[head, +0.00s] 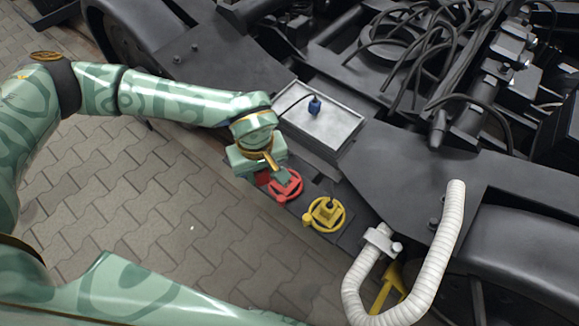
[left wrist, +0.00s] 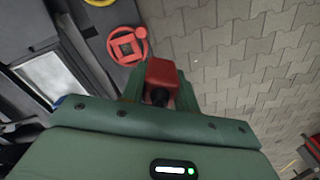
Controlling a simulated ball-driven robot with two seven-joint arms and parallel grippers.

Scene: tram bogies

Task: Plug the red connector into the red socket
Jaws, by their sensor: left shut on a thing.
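My left gripper (head: 277,172) is shut on the red connector (left wrist: 162,74), a red block with a dark lower part. In the head view, the gripper covers most of the connector. The red socket (head: 287,187) is a red ring on a dark plate, right beside the gripper tip. In the left wrist view, the red socket (left wrist: 127,45) shows its square centre, up and left of the connector. The two look apart there; their height difference is hard to judge. My right gripper is not in view.
A yellow ring socket (head: 326,213) sits right of the red one. A blue connector (head: 315,106) stands on a grey metal box (head: 338,138) behind. A white ribbed hose (head: 449,225) curves up at the right. Paving (head: 150,200) lies clear in front.

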